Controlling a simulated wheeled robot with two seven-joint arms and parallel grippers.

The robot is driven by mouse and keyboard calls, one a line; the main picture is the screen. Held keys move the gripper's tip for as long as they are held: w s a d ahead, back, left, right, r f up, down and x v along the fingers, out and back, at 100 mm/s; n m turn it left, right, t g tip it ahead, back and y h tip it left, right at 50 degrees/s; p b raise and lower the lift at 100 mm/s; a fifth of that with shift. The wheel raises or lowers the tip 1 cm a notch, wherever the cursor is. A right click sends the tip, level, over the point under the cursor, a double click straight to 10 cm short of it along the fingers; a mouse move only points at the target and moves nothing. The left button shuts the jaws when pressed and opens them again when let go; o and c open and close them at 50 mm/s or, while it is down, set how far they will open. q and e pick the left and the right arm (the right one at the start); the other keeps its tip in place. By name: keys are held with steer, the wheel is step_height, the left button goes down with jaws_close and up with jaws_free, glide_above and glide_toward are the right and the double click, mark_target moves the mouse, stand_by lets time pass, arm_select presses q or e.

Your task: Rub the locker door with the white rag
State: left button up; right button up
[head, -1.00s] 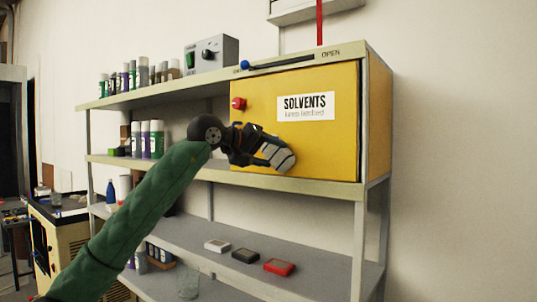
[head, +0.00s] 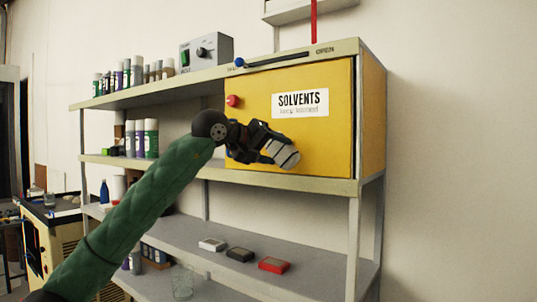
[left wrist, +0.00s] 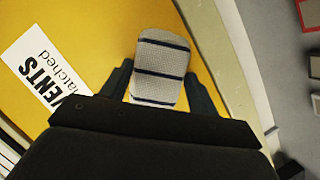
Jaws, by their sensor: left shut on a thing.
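The yellow locker door (head: 312,122) carries a white "SOLVENTS" label and has a red knob (head: 233,101) at its upper left. My left gripper (head: 272,152) is in front of the door's lower part, below the label. It is shut on the white rag (head: 286,155), a pale folded pad with dark stripes. In the left wrist view the rag (left wrist: 160,68) sits between the two fingers, over the yellow door (left wrist: 95,35). I cannot tell whether the rag touches the door. My right gripper is not in view.
A shelf rack (head: 168,92) surrounds the locker, with cans and bottles at left and a grey switch box (head: 206,52) on top. A slider with a blue knob (head: 240,62) runs above the door. White, black and red (head: 273,265) small boxes lie on a lower shelf.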

arm_select(q)
steer(key=shift+s+d, duration=0.35)
steer(key=shift+d, duration=0.05)
steer(key=shift+d+b, duration=0.1)
steer(key=shift+b, duration=0.3)
steer(key=shift+w+a, duration=0.6)
steer(key=shift+a, duration=0.25)
steer(key=shift+w+a, duration=0.6)
steer(key=shift+a, duration=0.2)
steer(key=shift+s+a+f+b, duration=0.1)
steer(key=shift+s+a+b, duration=0.4)
steer(key=shift+s+b, duration=0.15)
steer(key=s+a+b, duration=0.2)
steer(key=s, duration=0.1)
steer(key=shift+s+a, duration=0.3)
